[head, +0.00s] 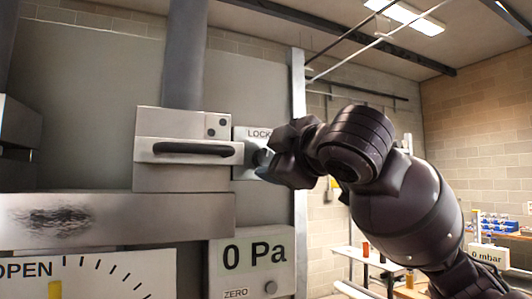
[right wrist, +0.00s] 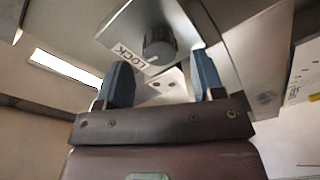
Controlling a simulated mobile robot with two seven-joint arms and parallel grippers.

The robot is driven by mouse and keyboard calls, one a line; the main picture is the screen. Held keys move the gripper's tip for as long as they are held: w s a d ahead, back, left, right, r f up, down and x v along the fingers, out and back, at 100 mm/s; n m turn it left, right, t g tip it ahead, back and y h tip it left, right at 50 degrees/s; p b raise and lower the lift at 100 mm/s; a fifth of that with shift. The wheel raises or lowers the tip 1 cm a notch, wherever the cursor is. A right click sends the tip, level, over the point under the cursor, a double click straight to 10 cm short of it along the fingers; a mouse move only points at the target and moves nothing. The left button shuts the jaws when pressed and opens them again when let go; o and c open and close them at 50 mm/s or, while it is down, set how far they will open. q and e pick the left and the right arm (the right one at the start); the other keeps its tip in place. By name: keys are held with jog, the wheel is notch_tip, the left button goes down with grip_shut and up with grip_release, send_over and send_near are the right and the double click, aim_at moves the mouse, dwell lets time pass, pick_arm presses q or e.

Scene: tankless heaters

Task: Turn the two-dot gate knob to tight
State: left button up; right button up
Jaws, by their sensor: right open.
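The two-dot gate (head: 153,180) is a pale metal block with two dark dots at its upper right and a black bar handle (head: 192,149). Its dark round knob (right wrist: 159,46) sits on a plate marked LOCK; in the head view the knob (head: 262,157) is partly hidden by my right gripper. My right gripper (head: 268,172) is open at the knob's right side. In the right wrist view its two blue fingers (right wrist: 161,62) stand apart, with the knob beyond and between their tips, apparently not gripped. The knob's pointer setting cannot be read. My left gripper is out of view.
A 0 Pa gauge box (head: 253,258) with a ZERO button hangs below the knob. An OPEN dial (head: 110,275) is at the lower left. A vertical metal post (head: 299,220) stands behind my right gripper. A workbench with blue bins (head: 497,222) stands far right.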

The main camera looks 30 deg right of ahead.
aim_at(266, 158)
jog(key=shift+w+p, duration=0.35)
jog(key=shift+w, duration=1.3)
jog(key=shift+c, duration=0.3)
jog(key=c, duration=0.9)
jog(key=shift+o, duration=0.2)
